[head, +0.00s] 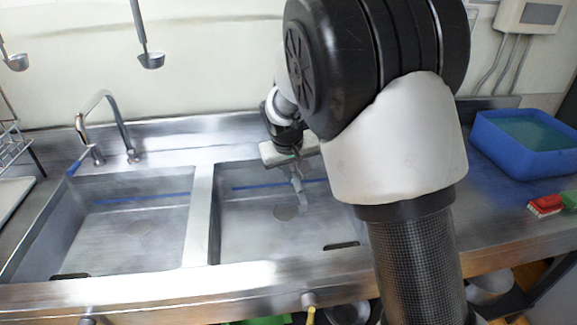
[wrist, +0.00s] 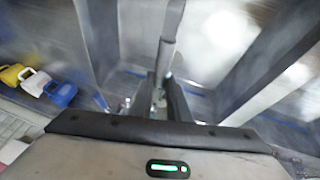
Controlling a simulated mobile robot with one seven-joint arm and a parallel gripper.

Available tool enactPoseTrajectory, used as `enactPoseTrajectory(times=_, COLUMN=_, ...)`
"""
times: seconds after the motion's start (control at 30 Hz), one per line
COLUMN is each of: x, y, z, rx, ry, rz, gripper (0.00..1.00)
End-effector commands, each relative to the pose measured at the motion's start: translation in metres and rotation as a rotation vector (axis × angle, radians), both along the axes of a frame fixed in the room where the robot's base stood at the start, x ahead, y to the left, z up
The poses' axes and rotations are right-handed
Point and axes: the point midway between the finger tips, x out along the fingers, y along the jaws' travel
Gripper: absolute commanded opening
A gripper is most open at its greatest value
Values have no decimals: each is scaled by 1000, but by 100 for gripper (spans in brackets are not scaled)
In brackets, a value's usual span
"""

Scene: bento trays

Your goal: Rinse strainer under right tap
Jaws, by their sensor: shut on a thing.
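The right sink basin (head: 235,235) is empty on the part of its floor that I can see. My gripper (head: 298,180) hangs over this basin, fingers pointing down. In the wrist view my gripper's two dark fingers (wrist: 163,92) are closed around a slim grey metal rod (wrist: 171,28). The rod looks like a handle, but I cannot tell whether it belongs to the strainer. No strainer bowl or mesh is clear in either view. The right tap cannot be made out; my arm covers much of the area behind the basin.
The left tap (head: 107,112) with a blue lever stands behind the left basin (head: 125,240). A blue tub (head: 500,155) and a red brush (head: 545,206) are on the right counter. Ladles (head: 150,60) hang on the wall. Yellow, white and blue items (wrist: 62,93) show in the wrist view.

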Motion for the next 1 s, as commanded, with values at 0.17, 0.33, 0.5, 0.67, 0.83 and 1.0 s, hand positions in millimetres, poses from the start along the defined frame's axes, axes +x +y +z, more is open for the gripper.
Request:
enactPoseTrajectory(times=0.17, x=0, y=0, z=1, rx=0, ry=-1, rz=-1, gripper=0)
enactPoseTrajectory(times=0.33, x=-5, y=-4, z=0, rx=1, ry=-2, rz=-1, gripper=0)
enactPoseTrajectory(times=0.5, x=-17, y=-12, z=0, rx=1, ry=-1, rz=-2, gripper=0)
enactPoseTrajectory(times=0.67, x=-27, y=-20, z=0, rx=1, ry=-2, rz=-1, gripper=0)
enactPoseTrajectory(times=0.83, x=-38, y=-28, z=0, rx=1, ry=-2, rz=-1, gripper=0)
enactPoseTrajectory(times=1.0, x=-49, y=-36, z=0, rx=1, ry=-1, rz=-3, gripper=0)
